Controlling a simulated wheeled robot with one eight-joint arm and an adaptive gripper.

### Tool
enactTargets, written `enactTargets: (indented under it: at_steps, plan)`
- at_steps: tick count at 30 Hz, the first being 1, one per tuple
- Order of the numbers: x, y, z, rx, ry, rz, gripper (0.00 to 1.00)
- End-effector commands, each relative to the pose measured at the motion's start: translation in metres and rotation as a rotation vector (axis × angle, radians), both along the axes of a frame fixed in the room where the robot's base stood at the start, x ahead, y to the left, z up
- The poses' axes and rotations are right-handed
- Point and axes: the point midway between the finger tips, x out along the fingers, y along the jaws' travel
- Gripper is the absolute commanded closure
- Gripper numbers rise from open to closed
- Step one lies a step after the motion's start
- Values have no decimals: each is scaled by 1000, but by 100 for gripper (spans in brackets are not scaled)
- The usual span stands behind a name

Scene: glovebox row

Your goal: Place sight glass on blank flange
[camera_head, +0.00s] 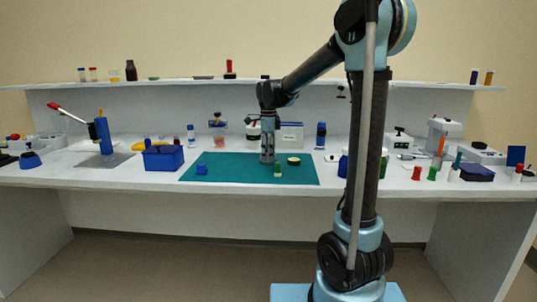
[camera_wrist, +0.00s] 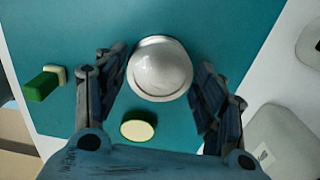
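A pale, shiny round dome with a flat rim (camera_wrist: 160,72), which looks like the sight glass, shows between my fingers in the wrist view. In the head view my gripper (camera_head: 267,161) points down over the teal mat and hides the dome. In the wrist view my gripper (camera_wrist: 161,68) is open, with a finger on each side of the dome; a gap shows on the right. A low round disc with a cream top and green side (camera_wrist: 138,126) lies close by; it also shows in the head view (camera_head: 294,161). I cannot make out a blank flange for certain.
A small green block with a cream end (camera_wrist: 43,84) is on the teal mat (camera_head: 225,165), beside my gripper. A blue bin (camera_head: 164,159) stands left of the mat. Bottles and boxes line the back.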

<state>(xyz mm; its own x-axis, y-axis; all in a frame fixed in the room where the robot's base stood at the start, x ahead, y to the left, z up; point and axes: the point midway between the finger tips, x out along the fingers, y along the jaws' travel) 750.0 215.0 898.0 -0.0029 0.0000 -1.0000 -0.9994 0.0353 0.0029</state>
Motion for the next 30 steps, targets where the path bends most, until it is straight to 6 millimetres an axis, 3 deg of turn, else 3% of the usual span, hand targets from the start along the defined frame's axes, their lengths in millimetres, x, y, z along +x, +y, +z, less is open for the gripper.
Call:
enactTargets:
  at_steps: [11, 16, 30]
  plan:
    - [0, 1, 1, 0, 0, 1, 23]
    - [-1, 1, 11, 0, 0, 1, 23]
    - [0, 1, 92, 0, 0, 2, 23]
